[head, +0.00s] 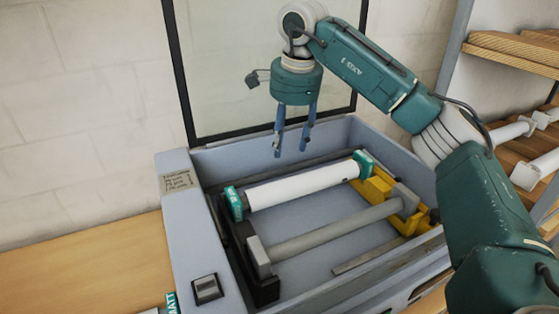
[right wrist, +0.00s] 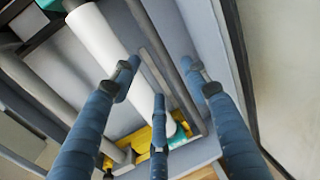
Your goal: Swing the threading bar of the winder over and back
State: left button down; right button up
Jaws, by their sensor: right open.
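The winder is an open blue-grey machine box (head: 175,215) on the bench. A grey bar (head: 335,228) with a blocky grey piece at each end lies across its front half; it looks like the threading bar. Behind it lies a white roll (head: 303,185) with teal end caps, which also shows in the right wrist view (right wrist: 92,38). My right gripper (head: 291,147) hangs fingers down above the back of the box, behind the white roll. Its fingers (right wrist: 162,85) are apart, with nothing between them. It is clear of the grey bar. My left gripper is out of view.
A raised clear panel in a dark frame (head: 187,85) stands behind the box. Yellow brackets (head: 374,190) hold the right ends of the roll and bar. A black switch (head: 207,288) is on the left wall. Wooden shelves (head: 515,50) with white rolls stand at right.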

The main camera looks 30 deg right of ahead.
jog(key=p, duration=0.1)
send_over(284, 170)
jog(key=s, duration=0.2)
notch_tip(284, 170, down, 5)
jog(key=f, duration=0.1)
jog(key=w+f, duration=0.1)
jog(key=f+p, duration=0.1)
jog(key=shift+w+f, duration=0.3)
jog(key=shift+f, duration=0.2)
jog(key=shift+c, duration=0.6)
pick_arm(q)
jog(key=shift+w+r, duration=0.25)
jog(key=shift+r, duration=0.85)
pick_arm(e)
grip_shut()
